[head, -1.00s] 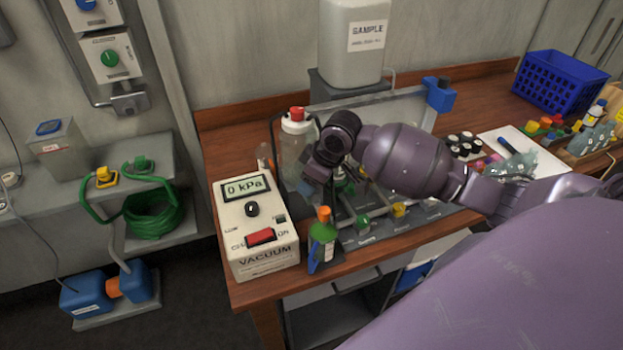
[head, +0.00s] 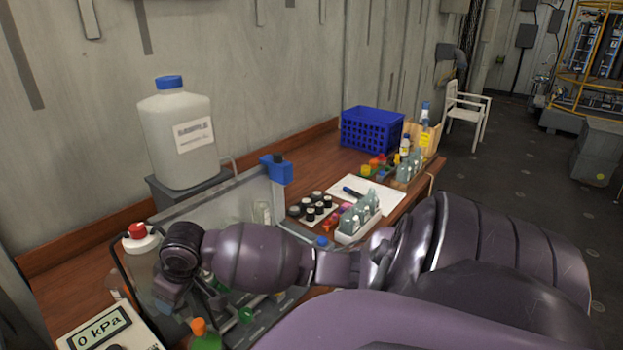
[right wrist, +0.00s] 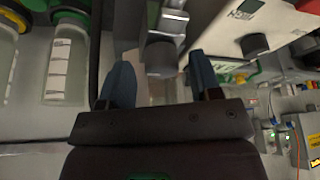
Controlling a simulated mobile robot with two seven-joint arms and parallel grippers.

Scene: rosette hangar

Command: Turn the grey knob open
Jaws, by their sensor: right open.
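A grey knob (right wrist: 160,58) shows in the right wrist view, on a metal fitting between the two blue-grey fingers of my right gripper (right wrist: 158,76). The fingers are spread on either side of it with gaps showing, and I cannot tell how far beyond the tips it is. My forearm and gripper hide the knob there. My left gripper is not in view.
The vacuum box (head: 105,330) reads 0 kPa at the lower left; its dark knob (right wrist: 255,44) is right of my fingers in the wrist view. A sample jug (head: 178,135) stands behind. Vials and a blue crate (head: 371,131) occupy the right bench.

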